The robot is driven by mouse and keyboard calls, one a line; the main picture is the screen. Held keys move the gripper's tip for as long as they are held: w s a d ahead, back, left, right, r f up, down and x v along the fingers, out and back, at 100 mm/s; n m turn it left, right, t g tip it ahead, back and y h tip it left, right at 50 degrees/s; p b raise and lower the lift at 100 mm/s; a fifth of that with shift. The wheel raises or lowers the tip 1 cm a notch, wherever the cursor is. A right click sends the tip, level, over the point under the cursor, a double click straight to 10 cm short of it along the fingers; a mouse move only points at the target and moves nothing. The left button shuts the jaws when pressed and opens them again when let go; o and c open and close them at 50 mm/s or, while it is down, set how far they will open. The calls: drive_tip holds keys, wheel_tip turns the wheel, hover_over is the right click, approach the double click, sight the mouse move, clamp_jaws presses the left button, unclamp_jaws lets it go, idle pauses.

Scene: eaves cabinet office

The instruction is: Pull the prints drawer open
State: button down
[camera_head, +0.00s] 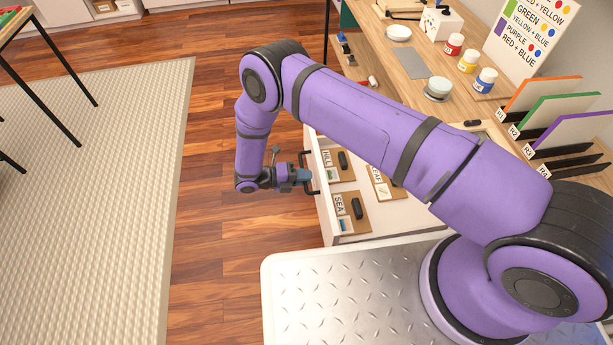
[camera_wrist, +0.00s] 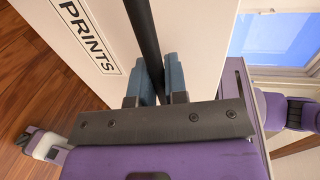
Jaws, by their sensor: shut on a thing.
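The prints drawer (camera_head: 323,218) stands pulled out of the desk, its inside showing in the head view. It holds wooden stamp boards with dark grips, with labels such as HILL (camera_head: 327,158) and SEA (camera_head: 339,204). In the wrist view its white front (camera_wrist: 112,22) carries the PRINTS label (camera_wrist: 85,35). A dark bar handle (camera_wrist: 142,30) runs along that front. My gripper (camera_head: 308,176) is at the drawer front. In the wrist view its blue-grey fingers (camera_wrist: 161,76) are shut on the handle, one on each side. My arm hides part of the drawer and desk.
The desk top (camera_head: 400,60) holds paint jars (camera_head: 468,61), a bowl (camera_head: 438,88), a white dish (camera_head: 398,33) and coloured panels in racks (camera_head: 565,150). Bare wooden floor (camera_head: 225,230) lies left of the drawer, then a pale rug (camera_head: 100,200). A table leg stands far left.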

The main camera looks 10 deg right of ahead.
drive_tip(key=c, duration=1.2)
unclamp_jaws()
drive_tip(key=v, duration=1)
drive_tip(key=shift+a, duration=0.4)
